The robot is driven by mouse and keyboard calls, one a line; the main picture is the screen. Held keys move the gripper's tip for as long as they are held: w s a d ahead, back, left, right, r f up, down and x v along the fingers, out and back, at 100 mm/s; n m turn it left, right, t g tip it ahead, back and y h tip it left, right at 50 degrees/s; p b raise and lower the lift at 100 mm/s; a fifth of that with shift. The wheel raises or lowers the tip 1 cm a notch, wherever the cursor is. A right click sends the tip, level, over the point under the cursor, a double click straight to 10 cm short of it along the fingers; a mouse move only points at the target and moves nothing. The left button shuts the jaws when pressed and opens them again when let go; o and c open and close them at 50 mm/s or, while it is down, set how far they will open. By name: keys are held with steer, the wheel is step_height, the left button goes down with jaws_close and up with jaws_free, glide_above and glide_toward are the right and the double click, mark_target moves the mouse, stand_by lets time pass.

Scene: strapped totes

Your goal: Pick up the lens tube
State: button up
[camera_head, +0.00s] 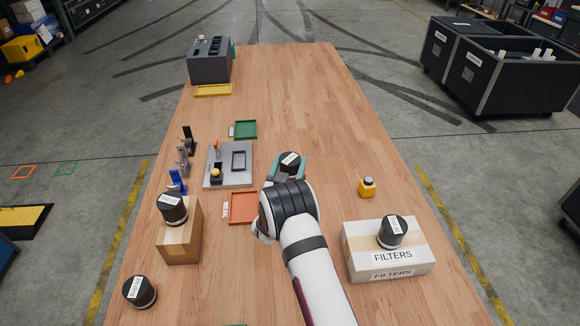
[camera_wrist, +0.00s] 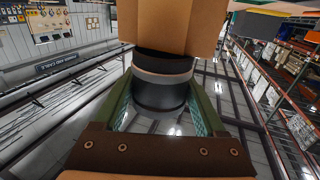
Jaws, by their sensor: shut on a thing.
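My gripper (camera_head: 288,168) is shut on a dark lens tube (camera_head: 290,158) with a white label, over the middle of the wooden table. In the wrist view the tube (camera_wrist: 160,94) sits between the two green fingers of my gripper (camera_wrist: 162,104), with a pale band around it. Similar black labelled cylinders stand on a cardboard box (camera_head: 173,208), on the table at the lower left (camera_head: 140,292), and on the white FILTERS box (camera_head: 393,232). Their labels are too small to read. My arm hides part of the table below the gripper.
Left of my gripper are a grey fixture plate (camera_head: 229,178), an orange tray (camera_head: 242,208) and a green tray (camera_head: 245,129). A yellow bottle (camera_head: 367,187) stands to the right. A grey bin (camera_head: 209,66) and yellow tray (camera_head: 213,90) are farther back. The far right tabletop is clear.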

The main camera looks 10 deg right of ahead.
mark_target(290, 158)
jaws_close()
steer(key=shift+r, duration=0.25)
step_height(290, 158, up, 4)
steer(key=shift+f, duration=0.1)
steer(key=s+d+r, duration=0.5)
steer(key=d+r, duration=0.1)
steer(key=d, duration=0.4)
steer(key=w+a+f+n+y, duration=0.1)
steer(key=w+a+f+y, duration=0.1)
steer(key=a, duration=0.1)
steer(key=w+a+f+n+y, duration=0.1)
steer(key=w+a+n+y, duration=0.1)
steer(key=w+a, duration=0.1)
steer(key=w+a+f+n+t+y, duration=0.1)
steer(key=w+a+f+y, duration=0.1)
steer(key=a, duration=0.1)
steer(key=shift+w+a+f+y, duration=0.3)
steer(key=shift+y, duration=0.1)
steer(key=shift+w+a+f, duration=0.1)
steer(key=shift+a+f, duration=0.05)
steer(key=shift+f, duration=0.95)
steer(key=shift+w+a+f, duration=0.1)
steer(key=shift+f, duration=1)
